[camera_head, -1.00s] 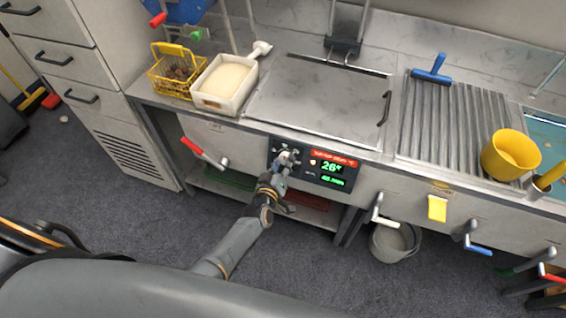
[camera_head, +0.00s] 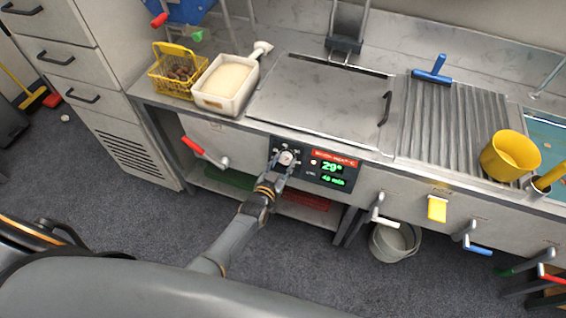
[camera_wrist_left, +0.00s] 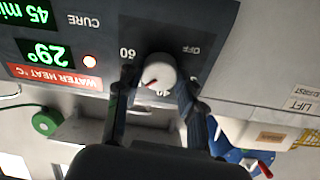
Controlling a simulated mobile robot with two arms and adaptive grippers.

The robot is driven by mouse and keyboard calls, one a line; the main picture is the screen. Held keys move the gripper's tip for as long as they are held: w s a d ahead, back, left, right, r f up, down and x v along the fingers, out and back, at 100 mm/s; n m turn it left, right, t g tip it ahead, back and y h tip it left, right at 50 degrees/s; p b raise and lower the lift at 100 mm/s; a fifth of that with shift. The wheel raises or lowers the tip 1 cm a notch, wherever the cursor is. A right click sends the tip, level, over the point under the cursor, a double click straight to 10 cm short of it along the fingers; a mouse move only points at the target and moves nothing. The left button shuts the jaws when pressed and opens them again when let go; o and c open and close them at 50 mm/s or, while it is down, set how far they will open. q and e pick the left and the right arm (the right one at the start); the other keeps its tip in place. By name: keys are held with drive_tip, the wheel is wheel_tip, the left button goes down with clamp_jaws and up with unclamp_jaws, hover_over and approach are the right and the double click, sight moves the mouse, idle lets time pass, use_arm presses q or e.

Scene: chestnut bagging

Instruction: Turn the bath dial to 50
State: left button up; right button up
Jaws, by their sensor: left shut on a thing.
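The bath dial (camera_head: 286,158) is a pale round knob on the dark control panel at the front of the bench. In the wrist view the dial (camera_wrist_left: 158,73) shows a red pointer mark and sits among labels, with OFF and 60 readable upside down. My left gripper (camera_head: 279,171) reaches the panel, with its fingers on both sides of the knob, shut on it. The wrist view shows the left gripper (camera_wrist_left: 157,86) around the knob. The green display (camera_head: 332,168) beside the dial reads 29°. My right gripper is not in view.
A lidded steel bath (camera_head: 315,100) lies above the panel. A red-handled tap (camera_head: 203,151) is left of the dial; a white-handled tap (camera_head: 378,213) is to its right. A grey bucket (camera_head: 395,243) stands on the floor below. The floor in front is mostly clear.

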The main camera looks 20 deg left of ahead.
use_arm(q)
drive_tip(key=shift+m, duration=0.3)
drive_tip(key=o, duration=1.2)
drive_tip(key=shift+c, duration=0.2)
drive_tip(key=shift+s, duration=0.1)
drive_tip(key=v, duration=1.1)
drive_tip(key=shift+s, duration=0.4)
drive_tip(key=shift+a+r, duration=0.1)
drive_tip(key=shift+r, duration=0.05)
